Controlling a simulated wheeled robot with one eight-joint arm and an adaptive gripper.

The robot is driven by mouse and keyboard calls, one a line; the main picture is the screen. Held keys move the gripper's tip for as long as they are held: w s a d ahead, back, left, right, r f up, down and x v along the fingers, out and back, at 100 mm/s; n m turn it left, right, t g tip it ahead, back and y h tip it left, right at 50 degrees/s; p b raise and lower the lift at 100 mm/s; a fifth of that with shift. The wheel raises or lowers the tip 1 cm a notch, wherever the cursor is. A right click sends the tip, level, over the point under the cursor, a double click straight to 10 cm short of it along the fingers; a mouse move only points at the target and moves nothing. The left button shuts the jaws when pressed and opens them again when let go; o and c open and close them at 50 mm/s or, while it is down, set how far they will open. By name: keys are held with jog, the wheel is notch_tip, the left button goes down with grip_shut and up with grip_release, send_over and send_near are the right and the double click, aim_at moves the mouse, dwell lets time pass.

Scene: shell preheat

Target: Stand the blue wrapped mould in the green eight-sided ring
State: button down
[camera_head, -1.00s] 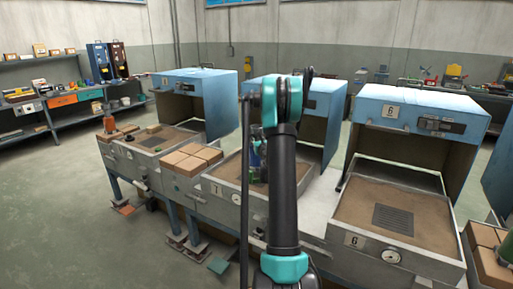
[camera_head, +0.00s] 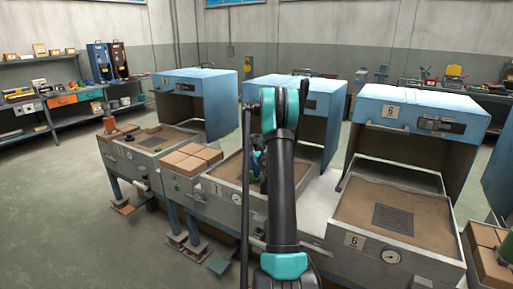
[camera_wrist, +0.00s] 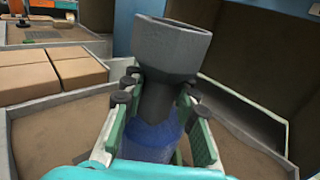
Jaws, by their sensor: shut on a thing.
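The mould, with a grey flared cup (camera_wrist: 172,48), a dark neck and a blue wrapped body (camera_wrist: 150,138), is held in my gripper (camera_wrist: 158,105) in the wrist view. The green-sided fingers are shut on it, one on each side, and the cup sticks out beyond them. In the head view my gripper (camera_head: 256,170) is over the sand tray numbered 7, partly behind my arm, with a little blue showing. I cannot make out the green eight-sided ring for certain; my arm and gripper hide part of this tray.
The tray marked 6 (camera_head: 357,241) at the right holds sand and a dark grate (camera_head: 394,219). Tan blocks (camera_head: 193,158) lie left of the middle tray. Blue hoods (camera_head: 425,108) stand behind the trays. A small orange object (camera_head: 109,125) stands at the far left.

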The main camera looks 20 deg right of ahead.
jog(key=c, duration=1.2)
grip_release()
jog(key=shift+r, duration=0.25)
jog(key=s+a+r+m+g+h, duration=0.2)
jog(key=s+r+m+h, duration=0.15)
jog(key=s+m, duration=0.75)
jog(key=s+a+r+m+g+h, duration=0.2)
jog(key=s+r+m, duration=0.2)
jog(key=s+m, duration=0.65)
jog(key=s+a+f+m+g+y, duration=0.2)
jog(key=s+a+f+m+g, duration=0.1)
jog(key=s+a, duration=0.4)
jog(key=s+a+f+m+g+y, duration=0.3)
jog(key=s+a+f+m, duration=0.2)
jog(key=s, duration=0.8)
jog(key=s+a+f+m+g+y, duration=0.2)
jog(key=s+a+f+m, duration=0.3)
jog(key=s+a, duration=0.4)
jog(key=shift+s+f+g+y, duration=0.35)
jog(key=shift+s+f+g, duration=0.25)
jog(key=shift+f+g, duration=0.2)
